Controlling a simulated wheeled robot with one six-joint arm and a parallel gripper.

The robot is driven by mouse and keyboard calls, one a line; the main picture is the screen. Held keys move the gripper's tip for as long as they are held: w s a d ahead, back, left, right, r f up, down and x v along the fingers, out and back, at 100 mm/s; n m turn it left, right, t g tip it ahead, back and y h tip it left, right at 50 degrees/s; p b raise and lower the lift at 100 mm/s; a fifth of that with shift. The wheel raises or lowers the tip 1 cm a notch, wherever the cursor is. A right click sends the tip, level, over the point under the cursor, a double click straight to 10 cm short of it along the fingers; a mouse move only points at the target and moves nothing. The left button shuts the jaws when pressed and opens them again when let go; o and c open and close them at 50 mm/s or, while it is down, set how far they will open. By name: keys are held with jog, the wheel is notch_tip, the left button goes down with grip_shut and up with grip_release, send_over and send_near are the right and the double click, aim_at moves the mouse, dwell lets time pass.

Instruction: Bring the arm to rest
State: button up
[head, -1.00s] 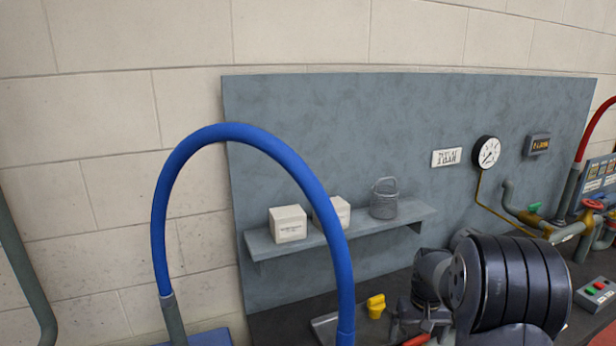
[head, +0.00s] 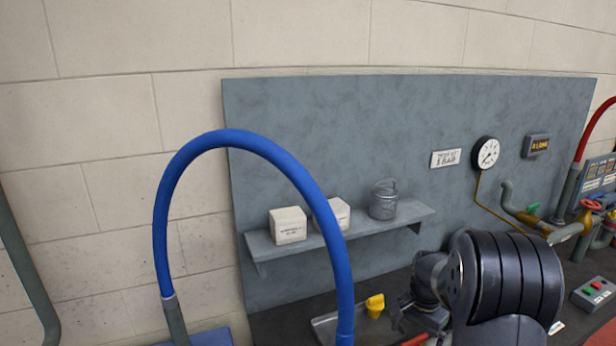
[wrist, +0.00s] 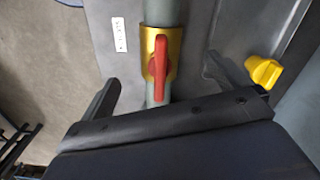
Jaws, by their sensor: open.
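My gripper (wrist: 160,72) shows in the wrist view with its two dark fingers spread wide apart, open and empty. Beyond the gap between them is a grey pipe with a brass valve body and a red handle (wrist: 160,68). The fingers stand to either side of the pipe; whether they touch anything I cannot tell. In the head view my dark arm (head: 507,277) is folded low at the bottom right, over the bench. It hides part of the bench there, and the fingers are not clear in that view.
A yellow knob (head: 375,305) stands on the bench left of my arm and also shows in the wrist view (wrist: 263,72). A blue hose (head: 325,205) arches at the left. A button box (head: 594,294) lies at the right.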

jog(key=m+p, duration=0.1)
jog(key=m, duration=0.2)
jog(key=shift+m, duration=0.4)
jog(key=shift+r, duration=1.55)
